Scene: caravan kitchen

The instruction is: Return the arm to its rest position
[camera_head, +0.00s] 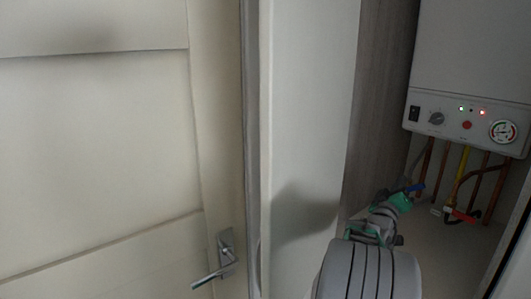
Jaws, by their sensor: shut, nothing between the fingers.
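My arm rises from the bottom edge, right of the middle, and stretches into the alcove below the boiler. My gripper (401,201), small and with green parts, is at its far end. It is shut and nothing shows held in it; its fingertips are hard to make out. It appears right beside a blue lever (415,188) under the boiler. I cannot tell whether the two touch.
A white boiler (470,60) with a lit control panel hangs at the upper right. Copper and yellow pipes (461,172) and a red lever (461,214) are below it. A white panel (310,120) stands left of the arm. A cream door (100,150) with a metal handle (226,260) fills the left.

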